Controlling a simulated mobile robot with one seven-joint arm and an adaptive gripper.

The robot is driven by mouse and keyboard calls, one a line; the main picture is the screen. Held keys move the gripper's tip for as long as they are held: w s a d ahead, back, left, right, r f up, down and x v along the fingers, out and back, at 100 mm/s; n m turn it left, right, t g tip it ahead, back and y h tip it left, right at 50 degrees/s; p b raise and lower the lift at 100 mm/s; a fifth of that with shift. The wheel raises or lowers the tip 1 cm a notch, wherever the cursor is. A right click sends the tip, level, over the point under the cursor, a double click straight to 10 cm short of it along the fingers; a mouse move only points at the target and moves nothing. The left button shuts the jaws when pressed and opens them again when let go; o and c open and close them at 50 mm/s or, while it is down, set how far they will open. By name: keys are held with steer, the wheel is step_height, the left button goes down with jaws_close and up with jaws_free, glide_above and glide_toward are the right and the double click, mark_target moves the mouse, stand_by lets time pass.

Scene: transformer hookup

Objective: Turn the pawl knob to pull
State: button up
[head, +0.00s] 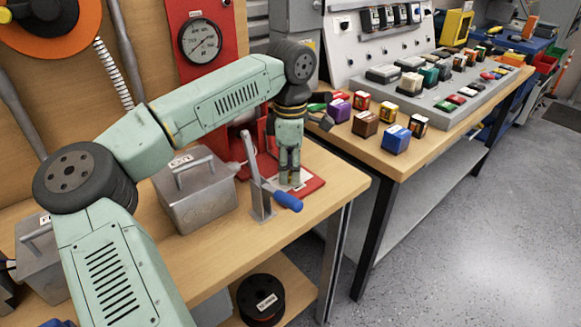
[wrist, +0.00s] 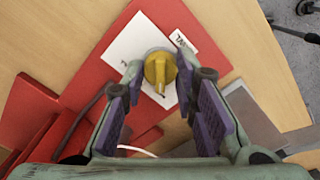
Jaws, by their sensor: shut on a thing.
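The pawl knob (wrist: 160,70) is a round yellow knob with a raised bar, seen in the wrist view. It sits on a white label plate (wrist: 124,45) on a red base (wrist: 90,60). Part of a printed word shows at the plate's right side; I cannot read all of it. My gripper (head: 289,178) points down over the red base (head: 309,188) in the head view. Its fingertips stand on either side of the knob and are shut on it. In the head view the knob is hidden by my gripper.
A metal lever with a blue handle (head: 288,201) stands just in front of my gripper. A grey metal box (head: 197,195) is to the left. Several coloured blocks, including a blue one (head: 396,140), stand on the table to the right. A pressure gauge (head: 200,41) is behind.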

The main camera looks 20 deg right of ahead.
jaws_close()
steer(key=m, duration=0.4)
steer(key=shift+p, duration=0.35)
steer(key=m, duration=0.4)
steer(key=shift+p, duration=0.3)
steer(key=m, duration=0.5)
steer(key=m+p, duration=0.1)
steer(key=m, duration=0.3)
steer(key=shift+m, duration=0.4)
